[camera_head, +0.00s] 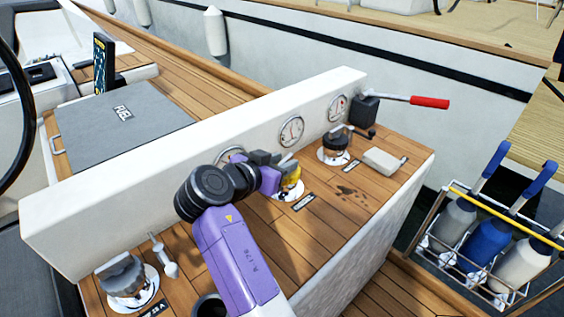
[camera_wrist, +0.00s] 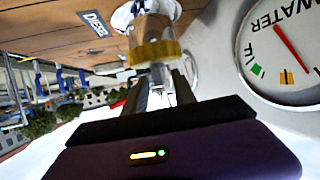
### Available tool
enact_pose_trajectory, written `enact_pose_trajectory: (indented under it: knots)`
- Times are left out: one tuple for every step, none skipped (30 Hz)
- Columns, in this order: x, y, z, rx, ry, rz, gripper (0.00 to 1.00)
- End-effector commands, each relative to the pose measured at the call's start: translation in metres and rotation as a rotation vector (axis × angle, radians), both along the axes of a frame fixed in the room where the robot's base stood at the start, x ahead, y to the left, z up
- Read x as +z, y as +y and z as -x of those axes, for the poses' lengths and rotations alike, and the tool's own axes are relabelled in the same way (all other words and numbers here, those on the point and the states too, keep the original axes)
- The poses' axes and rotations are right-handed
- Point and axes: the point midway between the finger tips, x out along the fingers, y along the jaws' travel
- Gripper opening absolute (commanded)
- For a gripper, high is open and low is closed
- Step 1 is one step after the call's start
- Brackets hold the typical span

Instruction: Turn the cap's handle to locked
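The yellow cap (camera_head: 293,188) is on the deck fitting beside the DIESEL label, partly hidden behind my gripper in the head view. In the wrist view the cap (camera_wrist: 155,53) is a yellow ridged ring, with a pale, shiny handle (camera_wrist: 158,74) sticking out toward the camera. My gripper (camera_head: 281,166) is at the cap. In the wrist view the two fingers (camera_wrist: 159,84) stand apart on either side of the handle. I cannot tell whether they press on it. The cap's lock marks are not readable.
A WATER gauge (camera_wrist: 285,45) on the white panel is close beside my gripper. Other deck caps stand at the front left (camera_head: 122,277) and back right (camera_head: 335,146). A red-handled lever (camera_head: 428,102) and a bottle rack (camera_head: 490,285) are to the right.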

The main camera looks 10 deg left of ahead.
Motion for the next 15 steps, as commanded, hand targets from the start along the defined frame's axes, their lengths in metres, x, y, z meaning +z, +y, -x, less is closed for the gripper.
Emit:
enact_pose_trajectory:
  knots:
    - [0.002,0.002,0.003,0.002,-0.001,0.001,0.32]
    - [0.003,0.003,0.005,0.003,-0.001,0.000,0.32]
    - [0.005,0.005,0.009,0.003,-0.001,0.000,0.32]
    - [0.007,0.007,0.013,0.003,-0.001,0.000,0.32]
    - [0.008,0.009,0.017,0.004,-0.001,0.000,0.32]
    - [0.011,0.012,0.022,0.004,0.000,-0.001,0.32]
    - [0.013,0.013,0.027,0.004,0.000,-0.001,0.32]
    - [0.015,0.015,0.031,0.004,0.000,-0.001,0.32]
    - [0.017,0.018,0.037,0.003,0.000,0.000,0.32]
    - [0.019,0.019,0.041,0.003,0.000,-0.001,0.32]
    - [0.021,0.021,0.045,0.004,-0.002,-0.001,0.32]
    - [0.023,0.023,0.050,0.003,-0.001,-0.001,0.32]
    - [0.024,0.024,0.053,0.002,-0.001,0.000,0.32]
    - [0.026,0.025,0.055,0.002,-0.001,0.000,0.32]
    - [0.027,0.027,0.058,0.002,-0.001,0.001,0.32]
